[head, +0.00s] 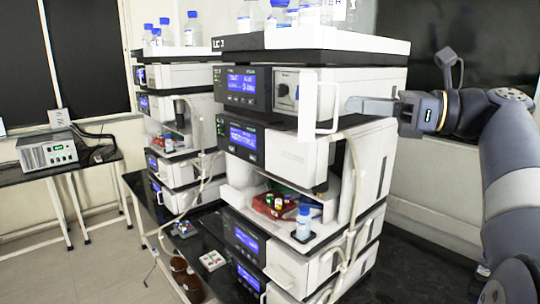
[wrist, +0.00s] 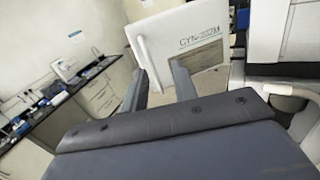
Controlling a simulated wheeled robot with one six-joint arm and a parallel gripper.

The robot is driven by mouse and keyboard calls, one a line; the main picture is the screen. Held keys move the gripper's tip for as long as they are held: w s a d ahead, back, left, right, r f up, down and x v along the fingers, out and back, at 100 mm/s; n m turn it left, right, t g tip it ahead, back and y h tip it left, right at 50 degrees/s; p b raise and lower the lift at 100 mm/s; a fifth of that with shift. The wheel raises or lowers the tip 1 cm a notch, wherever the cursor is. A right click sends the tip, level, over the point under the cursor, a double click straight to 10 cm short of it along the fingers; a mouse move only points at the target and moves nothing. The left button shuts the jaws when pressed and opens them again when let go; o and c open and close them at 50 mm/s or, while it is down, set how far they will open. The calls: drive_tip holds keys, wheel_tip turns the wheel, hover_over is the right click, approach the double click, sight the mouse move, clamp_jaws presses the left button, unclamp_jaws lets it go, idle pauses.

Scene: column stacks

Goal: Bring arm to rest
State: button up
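My gripper (head: 372,106) is raised at the right side of the near column stack (head: 262,140) in the head view, with my arm reaching in from the right edge. Its fingers point left, toward the stack's upper modules. Whether the fingers touch the stack cannot be told.
An open white door (head: 308,105) juts from the near stack. A second stack (head: 180,110) is behind left. A grey instrument (head: 46,150) sits on a side table. Floor at left is clear.

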drive_tip(key=x, duration=0.3)
drive_tip(key=shift+w+a, duration=0.1)
drive_tip(key=shift+a, duration=0.3)
drive_tip(key=shift+a, duration=0.1)
